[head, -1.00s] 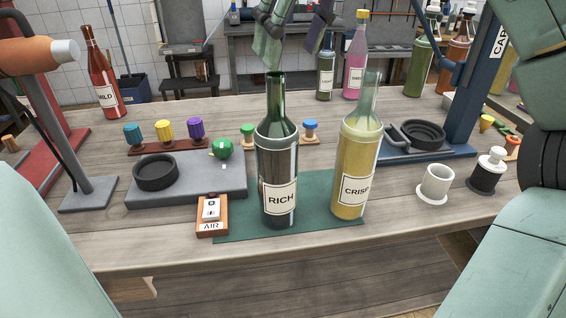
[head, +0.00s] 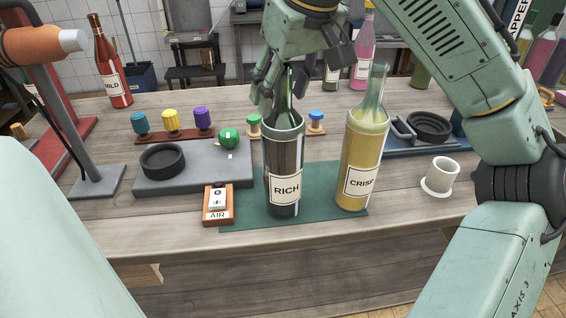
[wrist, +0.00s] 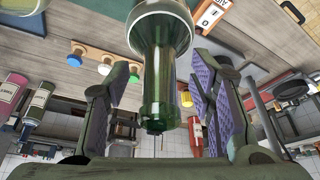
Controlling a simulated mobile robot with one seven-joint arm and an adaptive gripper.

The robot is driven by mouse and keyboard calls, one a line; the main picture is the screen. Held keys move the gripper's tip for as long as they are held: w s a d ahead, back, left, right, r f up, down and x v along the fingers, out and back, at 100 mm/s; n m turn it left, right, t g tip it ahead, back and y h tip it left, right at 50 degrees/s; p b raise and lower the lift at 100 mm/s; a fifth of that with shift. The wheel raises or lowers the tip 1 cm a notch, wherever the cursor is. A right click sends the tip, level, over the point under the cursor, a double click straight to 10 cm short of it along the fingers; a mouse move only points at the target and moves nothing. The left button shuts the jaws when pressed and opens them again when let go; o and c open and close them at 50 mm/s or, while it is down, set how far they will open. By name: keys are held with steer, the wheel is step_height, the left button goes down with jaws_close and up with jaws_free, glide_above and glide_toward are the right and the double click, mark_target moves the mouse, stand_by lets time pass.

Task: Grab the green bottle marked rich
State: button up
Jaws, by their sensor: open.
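The green bottle marked RICH (head: 285,160) stands upright on a dark green mat (head: 240,212), with dark contents below a green glass neck. My gripper (head: 277,88) is open around the top of its neck in the head view. In the wrist view, the bottle's green neck (wrist: 160,85) lies between the open finger pads of my gripper (wrist: 160,100), with visible gaps on both sides. The yellow bottle marked CRISP (head: 361,150) stands just to its right on the same mat.
An AIR switch box (head: 218,205) is close at the left. A grey plate with a black ring (head: 163,160) and green knob (head: 228,139) lies behind it. A white cup (head: 441,175) stands at the right. Colored stoppers (head: 170,122) line the back.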

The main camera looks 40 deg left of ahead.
steer(key=shift+c, duration=0.2)
jaws_close()
stand_by(0.3)
steer(key=shift+r, duration=0.1)
stand_by(0.4)
